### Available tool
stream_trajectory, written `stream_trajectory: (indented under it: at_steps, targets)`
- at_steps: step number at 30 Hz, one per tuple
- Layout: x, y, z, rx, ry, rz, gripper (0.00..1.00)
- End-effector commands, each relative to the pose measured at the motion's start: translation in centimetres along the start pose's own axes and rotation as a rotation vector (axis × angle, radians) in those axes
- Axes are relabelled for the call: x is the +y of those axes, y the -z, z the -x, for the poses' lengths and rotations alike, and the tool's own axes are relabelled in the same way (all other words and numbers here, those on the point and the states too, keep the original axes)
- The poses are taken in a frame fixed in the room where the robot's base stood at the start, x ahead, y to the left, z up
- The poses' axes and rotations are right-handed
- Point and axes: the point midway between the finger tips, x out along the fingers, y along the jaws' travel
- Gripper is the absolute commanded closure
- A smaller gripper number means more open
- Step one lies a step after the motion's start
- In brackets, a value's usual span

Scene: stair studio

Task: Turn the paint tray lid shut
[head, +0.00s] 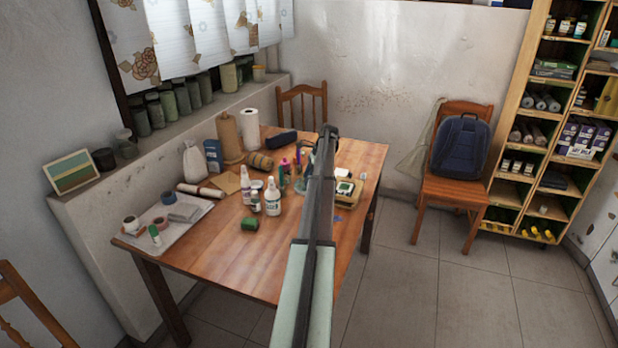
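A wooden table (225,262) stands in the middle, crowded with art supplies. A small pale box with a dark green patch (345,188) lies right of my arm on a yellowish base; it may be the paint tray, but it is too small to tell, and I cannot make out how its lid stands. My arm reaches up from the bottom of the head view and covers part of the table. My gripper (325,148) is at the arm's far end, above the table's back part. Its fingers are too small and dark to tell whether they are open.
A light tray (180,234) with tape rolls lies at the left. The table's front is clear. A chair holds a blue backpack (461,147).

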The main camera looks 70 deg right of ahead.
Motion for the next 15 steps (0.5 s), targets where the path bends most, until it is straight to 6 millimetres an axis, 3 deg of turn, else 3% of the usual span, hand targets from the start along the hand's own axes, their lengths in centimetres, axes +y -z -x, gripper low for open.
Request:
stream_trajectory:
  at_steps: [8,15]
  targets:
    - [0.0,0.0,0.2,-0.001,0.001,0.001,0.42]
    - [-0.1,0.0,3.2,0.000,0.003,0.001,0.42]
